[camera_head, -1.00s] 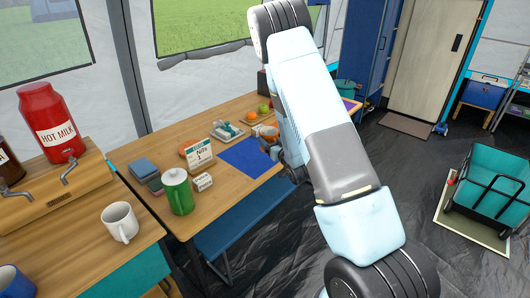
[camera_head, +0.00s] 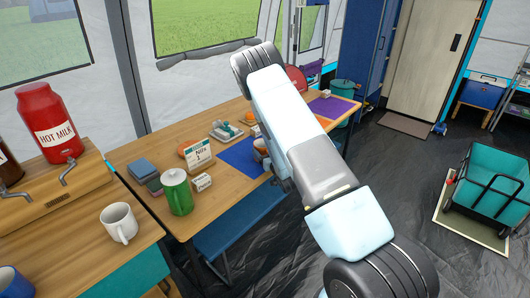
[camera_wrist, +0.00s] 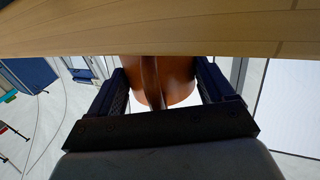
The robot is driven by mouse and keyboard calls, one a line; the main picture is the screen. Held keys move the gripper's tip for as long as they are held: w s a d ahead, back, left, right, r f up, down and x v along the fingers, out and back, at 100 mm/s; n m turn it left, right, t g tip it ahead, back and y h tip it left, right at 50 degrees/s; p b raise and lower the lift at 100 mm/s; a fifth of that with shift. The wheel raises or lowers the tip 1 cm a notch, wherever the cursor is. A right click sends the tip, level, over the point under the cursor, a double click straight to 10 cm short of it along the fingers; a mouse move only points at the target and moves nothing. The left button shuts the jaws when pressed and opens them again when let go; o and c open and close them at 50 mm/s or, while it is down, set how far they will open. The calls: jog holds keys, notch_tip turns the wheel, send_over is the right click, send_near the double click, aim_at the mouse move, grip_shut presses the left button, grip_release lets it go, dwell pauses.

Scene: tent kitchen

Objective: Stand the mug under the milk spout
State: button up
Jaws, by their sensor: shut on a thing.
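The red jar (camera_head: 48,124) labelled HOT MILK stands on a wooden dispenser at the left, with a metal milk spout (camera_head: 69,172) at its front. A white mug (camera_head: 118,222) stands upright on the counter, right of and in front of the spout. In the wrist view, my gripper (camera_wrist: 160,80) is shut on an orange-brown mug (camera_wrist: 182,82), with dark fingers at its two sides and its handle facing the camera. In the head view my arm hides most of the gripper, near the blue mat; I cannot tell whether the held mug touches the table.
On the long wooden table (camera_head: 134,154) stand a green pot (camera_head: 177,192), a name card (camera_head: 198,151) and a small white box (camera_head: 202,182). A blue mat (camera_head: 238,157) lies beyond them. A blue mug (camera_head: 14,282) stands at the lower left. A wooden surface (camera_wrist: 160,30) fills the top of the wrist view.

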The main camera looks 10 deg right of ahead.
jog(key=o, duration=1)
jog(key=shift+f, duration=0.1)
jog(key=shift+c, duration=0.2)
jog(key=shift+s, duration=0.1)
